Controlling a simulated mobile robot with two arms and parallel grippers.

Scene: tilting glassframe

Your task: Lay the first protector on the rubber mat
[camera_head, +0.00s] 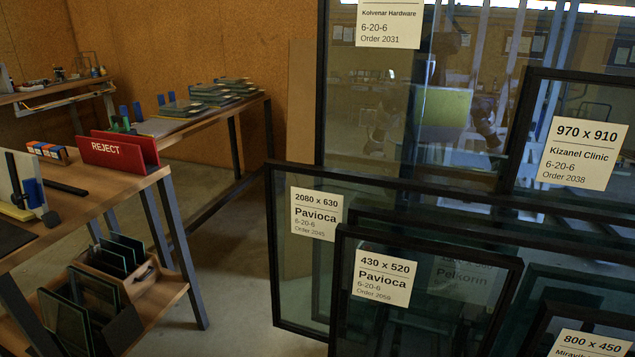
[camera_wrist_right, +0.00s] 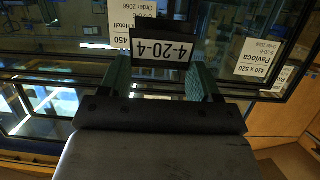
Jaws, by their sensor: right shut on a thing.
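In the right wrist view my right gripper (camera_wrist_right: 160,72) is shut on a dark piece (camera_wrist_right: 178,68) with a white label reading 4-20-4, upside down in the picture. I cannot tell if this piece is a protector. My right gripper does not show in the head view, and my left gripper shows in neither view. A dark flat sheet (camera_head: 12,238) lies on the near workbench at the left edge. A greyish flat sheet (camera_head: 158,127) lies on the far bench. I cannot tell which is the rubber mat.
Framed glass units, such as the Pavioca 430 x 520 (camera_head: 430,300), lean at the right. The near bench (camera_head: 110,187) holds a red REJECT holder (camera_head: 118,152). Glass pieces stand on its lower shelf (camera_head: 160,295). Stacked pieces (camera_head: 215,92) lie on the far bench. Floor shows between.

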